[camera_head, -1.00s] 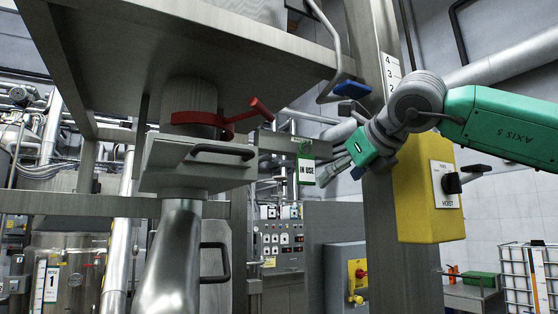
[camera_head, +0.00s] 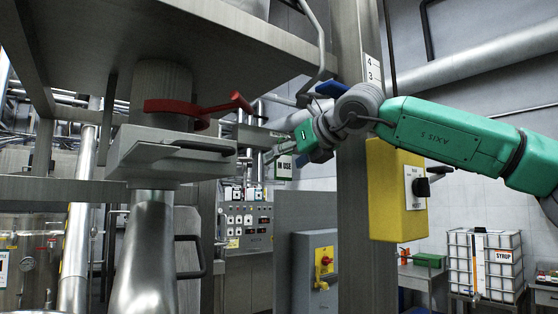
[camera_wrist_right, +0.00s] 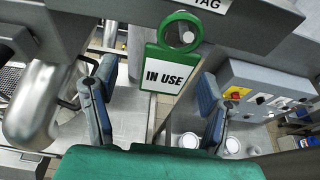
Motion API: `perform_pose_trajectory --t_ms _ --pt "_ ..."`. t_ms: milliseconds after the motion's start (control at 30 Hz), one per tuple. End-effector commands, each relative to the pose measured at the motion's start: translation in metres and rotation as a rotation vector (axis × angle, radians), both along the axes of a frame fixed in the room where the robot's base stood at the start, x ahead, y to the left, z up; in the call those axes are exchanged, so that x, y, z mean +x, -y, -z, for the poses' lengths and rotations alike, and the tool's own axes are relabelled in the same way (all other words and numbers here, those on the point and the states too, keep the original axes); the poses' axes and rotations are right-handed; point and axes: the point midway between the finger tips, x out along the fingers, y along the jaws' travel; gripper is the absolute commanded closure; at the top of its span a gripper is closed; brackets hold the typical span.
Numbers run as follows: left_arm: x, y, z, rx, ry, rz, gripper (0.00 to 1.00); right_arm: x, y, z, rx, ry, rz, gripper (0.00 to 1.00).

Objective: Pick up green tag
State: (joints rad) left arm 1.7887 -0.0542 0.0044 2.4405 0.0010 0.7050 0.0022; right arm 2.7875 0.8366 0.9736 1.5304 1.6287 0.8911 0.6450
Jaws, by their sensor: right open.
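The green tag (camera_wrist_right: 170,70) has a round hole at its top and a white face reading "IN USE". In the right wrist view it hangs upright below a grey metal bracket (camera_wrist_right: 240,20) lettered "TAG". The tag also shows in the head view (camera_head: 284,168), partly hidden by my right gripper (camera_head: 270,156). In the wrist view my right gripper (camera_wrist_right: 152,100) is open, one finger on each side of the tag's lower part and apart from it; the tag lies ahead of the fingers. My left gripper is not in view.
A red valve handle (camera_head: 200,108) and steel pipe (camera_head: 148,250) stand left of my right gripper. A steel column (camera_head: 352,240) and yellow hoist box (camera_head: 396,195) are close by my right arm. A control panel (camera_head: 246,215) stands behind.

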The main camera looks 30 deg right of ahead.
Motion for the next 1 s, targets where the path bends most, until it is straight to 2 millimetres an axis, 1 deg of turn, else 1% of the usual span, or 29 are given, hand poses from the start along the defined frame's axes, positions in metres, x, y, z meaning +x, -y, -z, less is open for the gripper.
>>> perform_pose_trajectory --t_ms 33,133,300,467,500,567,700,767,933,967,1000 --pt "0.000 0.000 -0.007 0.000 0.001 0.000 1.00 0.008 0.001 0.001 0.000 -0.003 -0.001 0.33" --pt "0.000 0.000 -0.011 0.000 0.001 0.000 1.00 0.016 0.000 0.004 0.000 0.002 -0.001 0.33" --pt "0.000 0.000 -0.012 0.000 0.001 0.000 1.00 0.021 0.002 0.006 0.002 0.008 -0.003 0.33" --pt "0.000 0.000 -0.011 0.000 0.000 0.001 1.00 0.023 -0.001 0.007 0.000 0.006 -0.003 0.33" --pt "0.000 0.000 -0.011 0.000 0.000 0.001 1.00 0.024 -0.002 0.007 -0.001 0.006 -0.003 0.47" --pt "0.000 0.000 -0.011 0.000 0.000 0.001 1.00 0.024 -0.003 0.007 -0.002 0.005 -0.004 0.66" --pt "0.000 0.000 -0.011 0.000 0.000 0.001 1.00 0.024 -0.008 0.006 -0.006 0.005 -0.004 0.71" --pt "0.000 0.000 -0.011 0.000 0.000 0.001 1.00 0.023 -0.009 0.005 -0.007 0.005 -0.004 0.72" --pt "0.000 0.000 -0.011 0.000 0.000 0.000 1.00 0.022 -0.006 0.005 -0.003 0.007 -0.004 0.72" --pt "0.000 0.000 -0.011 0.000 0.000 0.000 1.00 0.022 -0.005 0.005 -0.003 0.007 -0.005 0.75" --pt "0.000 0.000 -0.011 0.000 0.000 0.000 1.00 0.022 -0.003 0.006 -0.002 0.007 -0.005 0.75"
